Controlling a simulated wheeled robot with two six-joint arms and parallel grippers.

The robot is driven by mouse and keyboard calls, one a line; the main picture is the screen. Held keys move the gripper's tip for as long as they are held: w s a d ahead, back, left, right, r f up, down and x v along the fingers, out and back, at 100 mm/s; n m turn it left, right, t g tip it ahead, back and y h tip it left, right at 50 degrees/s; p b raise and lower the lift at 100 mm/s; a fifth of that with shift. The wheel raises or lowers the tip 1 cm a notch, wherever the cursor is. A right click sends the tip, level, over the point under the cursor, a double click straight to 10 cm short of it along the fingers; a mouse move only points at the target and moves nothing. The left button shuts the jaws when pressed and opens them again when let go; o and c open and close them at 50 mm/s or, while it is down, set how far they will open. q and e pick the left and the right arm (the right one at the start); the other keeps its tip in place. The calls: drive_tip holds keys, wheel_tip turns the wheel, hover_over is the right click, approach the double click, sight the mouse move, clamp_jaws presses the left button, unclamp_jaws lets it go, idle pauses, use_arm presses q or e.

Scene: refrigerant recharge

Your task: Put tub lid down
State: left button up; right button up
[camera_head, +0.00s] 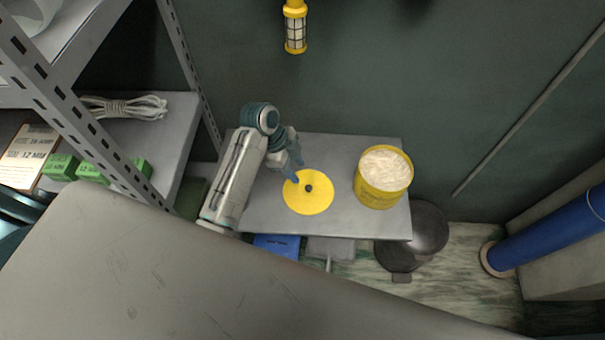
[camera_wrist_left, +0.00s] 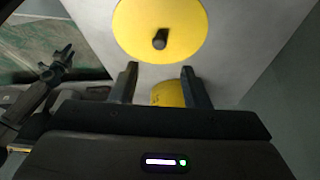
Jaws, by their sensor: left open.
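The yellow round tub lid (camera_head: 308,192) with a dark knob lies flat on the small grey table (camera_head: 265,216). The yellow tub (camera_head: 381,180), open and full of pale material, stands to its right on the same table. My left gripper (camera_head: 294,176) is at the lid's upper left edge in the head view. In the left wrist view, the lid (camera_wrist_left: 160,28) with its knob is beyond the open, empty fingertips (camera_wrist_left: 159,75). Part of the yellow tub (camera_wrist_left: 167,93) shows between the fingers. My right gripper is not in the head view.
A metal shelf with coiled rope (camera_head: 124,107) and green boxes (camera_head: 92,169) stands at the left. A yellow caged lamp (camera_head: 295,30) hangs above. A dark round bin (camera_head: 425,232) stands by the table's right end. A large grey surface fills the foreground.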

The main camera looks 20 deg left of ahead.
use_arm(q)
drive_tip(key=shift+v, duration=1.85)
